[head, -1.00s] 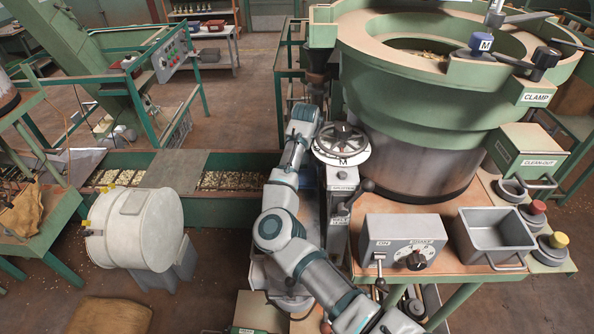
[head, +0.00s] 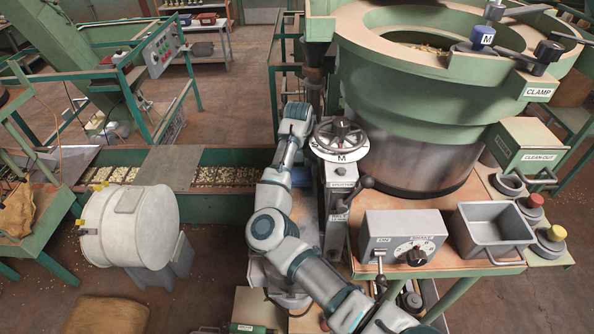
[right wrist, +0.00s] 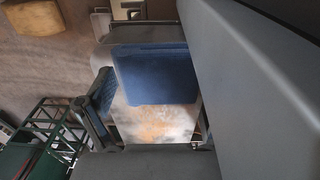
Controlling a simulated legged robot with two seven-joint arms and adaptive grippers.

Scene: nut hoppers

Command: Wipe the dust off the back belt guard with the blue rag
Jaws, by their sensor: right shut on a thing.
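The blue rag (right wrist: 155,75) lies spread in the right wrist view, against a pale panel with brown, dusty smears. This panel (right wrist: 160,125) appears to be a belt guard; its dusty part shows below the rag. My right gripper (right wrist: 100,105) is shut on the rag, with one finger showing at the rag's left side and the other not clear. In the head view my right arm reaches up beside the handwheel post, and its gripper and the guard are largely hidden there. My left gripper is not in view.
The handwheel (head: 341,138) and its post stand close to the right of my arm. The control box (head: 404,238) and grey bin (head: 494,229) are farther right. A nut conveyor (head: 222,176) runs behind.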

